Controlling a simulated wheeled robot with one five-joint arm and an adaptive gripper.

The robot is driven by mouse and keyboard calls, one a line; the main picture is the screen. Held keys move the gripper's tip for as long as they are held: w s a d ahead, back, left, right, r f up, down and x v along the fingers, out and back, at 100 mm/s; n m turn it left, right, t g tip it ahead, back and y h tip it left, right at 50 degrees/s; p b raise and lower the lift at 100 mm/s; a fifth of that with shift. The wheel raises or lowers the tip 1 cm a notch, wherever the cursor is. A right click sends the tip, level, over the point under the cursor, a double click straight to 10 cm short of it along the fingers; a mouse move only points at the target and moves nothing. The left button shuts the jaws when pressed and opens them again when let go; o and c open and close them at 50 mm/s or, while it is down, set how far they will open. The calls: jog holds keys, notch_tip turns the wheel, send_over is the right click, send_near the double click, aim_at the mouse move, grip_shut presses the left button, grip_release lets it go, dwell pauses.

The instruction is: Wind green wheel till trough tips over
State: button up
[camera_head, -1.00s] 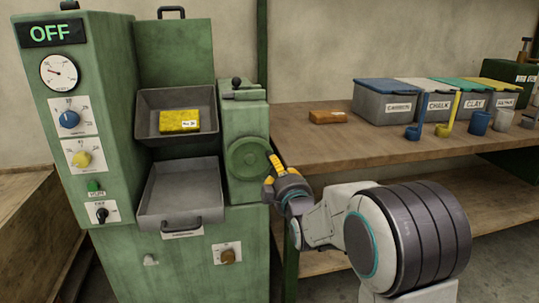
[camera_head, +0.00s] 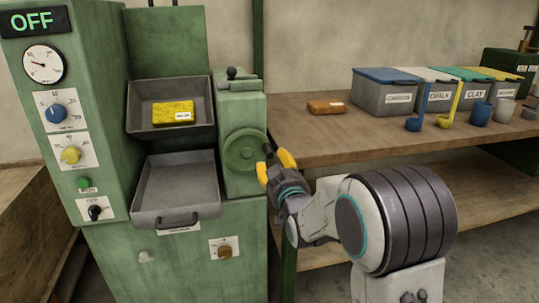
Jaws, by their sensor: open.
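The green wheel (camera_head: 244,151) is a round handwheel on the right part of the green machine. The trough (camera_head: 169,108) is a grey metal pan to its left, tilted toward me, with a yellow labelled block (camera_head: 173,113) lying in it. My gripper (camera_head: 275,165) is open, with yellow-tipped fingers beside the wheel's right edge. It holds nothing, and I cannot tell whether a finger touches the rim.
A grey tray (camera_head: 178,192) with a front handle sits below the trough. The machine's panel (camera_head: 57,120) at left reads OFF. A wooden bench (camera_head: 350,140) at right carries an orange-brown block (camera_head: 325,107), labelled bins (camera_head: 388,97) and several scoops and cups.

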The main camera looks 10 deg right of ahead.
aim_at(271, 157)
jog(key=shift+w, duration=3.05)
jog(key=shift+c, duration=0.3)
grip_shut()
